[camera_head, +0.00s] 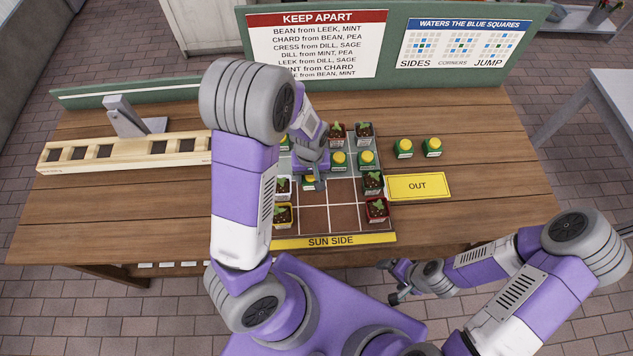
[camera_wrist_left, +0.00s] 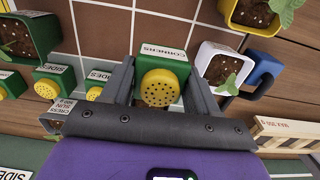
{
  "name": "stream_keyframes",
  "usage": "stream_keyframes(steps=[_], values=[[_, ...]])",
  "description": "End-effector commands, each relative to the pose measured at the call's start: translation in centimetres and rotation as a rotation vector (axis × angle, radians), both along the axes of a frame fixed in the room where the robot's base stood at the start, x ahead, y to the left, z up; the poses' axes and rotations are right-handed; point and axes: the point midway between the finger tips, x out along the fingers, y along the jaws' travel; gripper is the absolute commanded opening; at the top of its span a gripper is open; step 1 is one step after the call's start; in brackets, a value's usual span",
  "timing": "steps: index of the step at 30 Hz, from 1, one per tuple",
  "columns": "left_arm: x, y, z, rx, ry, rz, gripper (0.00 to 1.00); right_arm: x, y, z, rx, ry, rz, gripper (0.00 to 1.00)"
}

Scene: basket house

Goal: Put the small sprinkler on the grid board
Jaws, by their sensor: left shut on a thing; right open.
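My left gripper (camera_head: 316,183) is over the left middle part of the grid board (camera_head: 328,218). In the left wrist view, the left gripper (camera_wrist_left: 160,95) is shut on a green sprinkler (camera_wrist_left: 160,86) with a yellow dotted head and a CORNERS label. The held sprinkler (camera_head: 309,181) is partly hidden by the gripper in the head view. I cannot tell whether its base touches the board. My right gripper (camera_head: 396,287) is open and empty, in front of the table. A white pot with a seedling (camera_wrist_left: 221,68) stands close beside the left gripper.
Other yellow-topped sprinklers (camera_head: 366,159) and potted seedlings (camera_head: 376,208) occupy board cells. Two sprinklers (camera_head: 403,147) stand behind the yellow OUT sign (camera_head: 419,186). A wooden rack (camera_head: 125,151) lies at left. The front middle cells are bare. Rule signs (camera_head: 317,44) stand behind.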

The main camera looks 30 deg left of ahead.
Motion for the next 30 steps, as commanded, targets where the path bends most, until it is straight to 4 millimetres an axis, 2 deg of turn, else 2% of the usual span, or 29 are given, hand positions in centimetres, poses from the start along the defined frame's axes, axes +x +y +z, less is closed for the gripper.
stream_keyframes(steps=[1,3,8,15,26,27,30], values=[[-0.1,0.0,-1.3,0.001,0.004,0.0,0.25,0.0,0.0,-0.5,0.0,-0.001,0.0,0.87],[0.0,0.0,-2.2,0.001,0.003,-0.002,0.25,0.0,0.0,-0.7,0.0,-0.001,0.0,0.87],[0.0,0.0,-3.1,-0.001,0.001,-0.003,0.25,0.0,0.0,-0.9,0.0,-0.001,0.0,0.87],[0.0,0.0,-6.3,0.0,0.002,-0.004,0.25,0.0,0.0,-1.7,0.0,-0.001,0.0,0.87],[0.0,-0.1,-6.7,-0.001,-0.001,-0.005,0.25,0.1,0.0,-1.9,0.0,-0.001,0.0,0.87],[0.0,-0.1,-6.8,-0.001,-0.001,-0.005,0.61,0.0,0.0,-2.0,0.0,-0.001,0.0,0.87],[0.0,-0.1,-6.7,-0.001,-0.001,-0.005,0.77,0.1,0.0,-1.9,0.0,-0.001,0.0,0.87]])
